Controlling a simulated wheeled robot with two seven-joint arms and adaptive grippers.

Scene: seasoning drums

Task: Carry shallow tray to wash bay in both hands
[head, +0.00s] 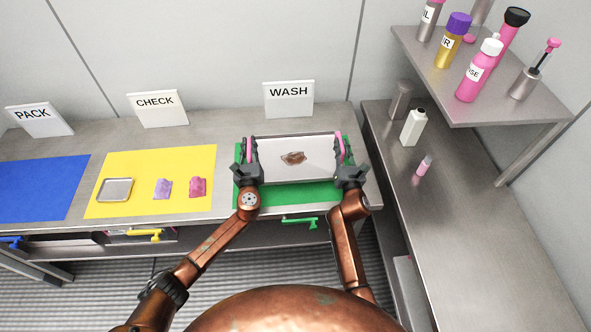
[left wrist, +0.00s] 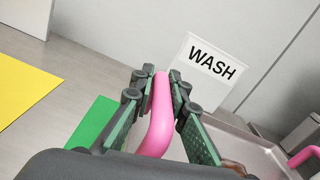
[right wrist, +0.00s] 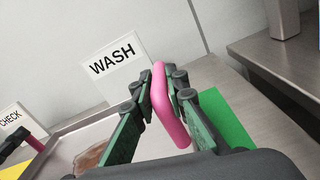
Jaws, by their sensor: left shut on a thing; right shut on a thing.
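The shallow tray (head: 318,162) is a grey metal tray with a pink handle at each end and a brown stain or residue (head: 293,158) on its floor. It is over the green mat (head: 300,195) in front of the WASH sign (head: 289,99); I cannot tell whether it touches the mat. My left gripper (head: 245,165) is shut on the left pink handle (left wrist: 158,115). My right gripper (head: 348,165) is shut on the right pink handle (right wrist: 162,100). The tray looks about level.
The yellow mat (head: 115,165) to the left holds a small metal tray (head: 117,190), a purple packet (head: 162,188) and a pink packet (head: 198,187). The blue mat (head: 40,188) lies further left. At right, a shelf (head: 480,90) with bottles stands above a side counter (head: 450,190).

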